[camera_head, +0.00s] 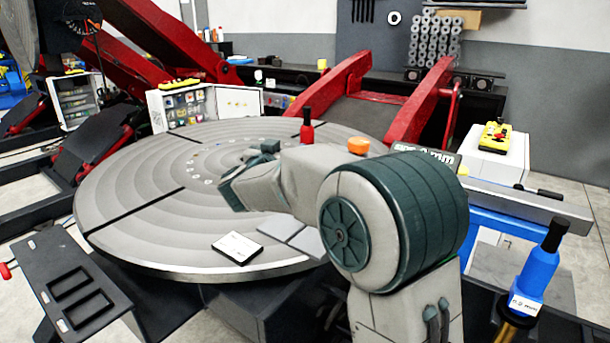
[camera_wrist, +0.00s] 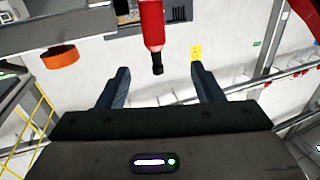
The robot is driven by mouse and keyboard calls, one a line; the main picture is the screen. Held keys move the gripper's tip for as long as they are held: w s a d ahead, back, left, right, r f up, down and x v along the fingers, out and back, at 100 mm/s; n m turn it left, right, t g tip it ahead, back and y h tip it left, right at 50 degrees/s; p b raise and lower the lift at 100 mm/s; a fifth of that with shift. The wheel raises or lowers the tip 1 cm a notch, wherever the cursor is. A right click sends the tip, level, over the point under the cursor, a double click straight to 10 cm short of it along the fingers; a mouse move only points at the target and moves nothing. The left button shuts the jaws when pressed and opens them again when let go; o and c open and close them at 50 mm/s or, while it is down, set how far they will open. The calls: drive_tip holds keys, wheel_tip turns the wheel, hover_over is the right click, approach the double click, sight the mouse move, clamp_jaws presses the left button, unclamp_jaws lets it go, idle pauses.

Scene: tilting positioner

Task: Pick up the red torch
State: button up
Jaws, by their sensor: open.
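The red torch (camera_head: 307,130) stands upright with its dark narrow end up in the head view, beyond my arm; its lower end is partly hidden by the arm. In the wrist view the red torch (camera_wrist: 152,24) enters from the top edge, its black end pointing down towards the space between my fingers. My gripper (camera_wrist: 162,78) is open and empty, with one finger on each side of that black end. The torch does not appear to touch either finger. In the head view my gripper is at the arm's left end, above the round table (camera_head: 130,215).
An orange ring-like piece (camera_head: 358,145) shows just behind my arm, and an orange ring (camera_wrist: 62,57) at left in the wrist view. A blue bottle-like tool (camera_head: 538,272) stands at right. A white card (camera_head: 237,247) lies on the table's near side. The table's left side is mostly clear.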

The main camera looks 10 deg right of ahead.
sight(304, 132)
drive_tip(key=shift+m+g+h, duration=0.3)
drive_tip(key=shift+h, duration=0.3)
drive_tip(key=x, duration=0.3)
drive_tip(key=p+x, duration=0.1)
drive_tip(key=x, duration=0.4)
drive_tip(key=shift+w+d+f+p, duration=0.15)
drive_tip(key=shift+d+f+p, duration=0.15)
drive_tip(key=shift+f, duration=0.05)
drive_tip(key=shift+w+d+r, duration=0.2)
drive_tip(key=shift+w+d, duration=0.1)
drive_tip(key=shift+w, duration=0.2)
drive_tip(key=p+x, duration=0.1)
drive_tip(key=x, duration=0.3)
drive_tip(key=shift+w+r+p, duration=0.15)
drive_tip(key=shift+w+p, duration=0.1)
drive_tip(key=shift+p, duration=0.15)
drive_tip(key=c, duration=1.1)
drive_tip(key=shift+o, duration=0.3)
drive_tip(key=shift+r, duration=0.2)
